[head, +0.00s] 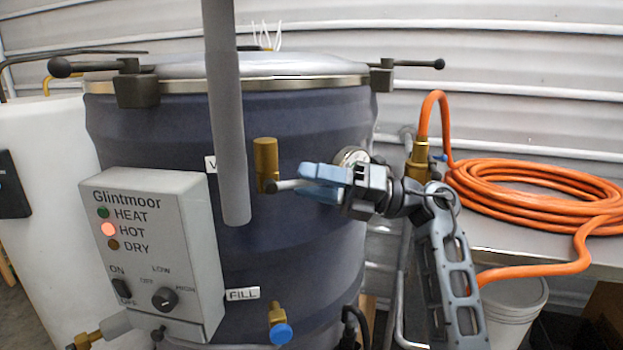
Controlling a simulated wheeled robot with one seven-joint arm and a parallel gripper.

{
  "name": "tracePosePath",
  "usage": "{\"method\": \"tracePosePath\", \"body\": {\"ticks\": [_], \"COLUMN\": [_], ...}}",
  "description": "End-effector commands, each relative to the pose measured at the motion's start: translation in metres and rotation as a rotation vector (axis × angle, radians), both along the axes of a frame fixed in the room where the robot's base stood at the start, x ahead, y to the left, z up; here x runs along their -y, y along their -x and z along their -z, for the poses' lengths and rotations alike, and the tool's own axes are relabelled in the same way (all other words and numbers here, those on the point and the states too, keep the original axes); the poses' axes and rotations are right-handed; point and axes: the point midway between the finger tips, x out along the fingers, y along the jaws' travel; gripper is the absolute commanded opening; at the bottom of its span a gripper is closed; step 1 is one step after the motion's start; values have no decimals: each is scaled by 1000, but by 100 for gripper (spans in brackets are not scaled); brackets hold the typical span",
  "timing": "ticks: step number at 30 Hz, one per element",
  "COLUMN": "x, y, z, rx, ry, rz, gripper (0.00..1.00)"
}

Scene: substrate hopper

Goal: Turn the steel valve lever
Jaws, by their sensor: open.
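The steel valve lever (287,185) is a short grey rod reaching right from a brass valve fitting (265,164) on the front of the dark blue drum. My gripper (318,183) has blue fingers and comes in from the right. It is open, with its fingertips at the lever's right end. The fingers cover that end, so I cannot tell whether they touch it or how far it lies between them. A label beside the fitting is mostly hidden; only a "V" shows.
A grey vertical bar (226,110) hangs in front of the drum (310,255), left of the valve. A Glintmoor control box (158,250) stands at lower left, with the HOT lamp lit. A gauge (352,156) is behind my gripper. A blue-knobbed valve (281,332) sits below; an orange hose (540,190) lies right.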

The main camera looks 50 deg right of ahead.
Motion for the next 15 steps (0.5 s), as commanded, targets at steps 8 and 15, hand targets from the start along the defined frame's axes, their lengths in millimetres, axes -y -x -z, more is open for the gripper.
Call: {"method": "tracePosePath", "body": {"ticks": [8,15], "x": [-3,-3], "y": [-4,-4], "z": [-1,-1], "rx": [0,0], "ry": [0,0], "rz": [-1,-1], "gripper": [40,24]}}
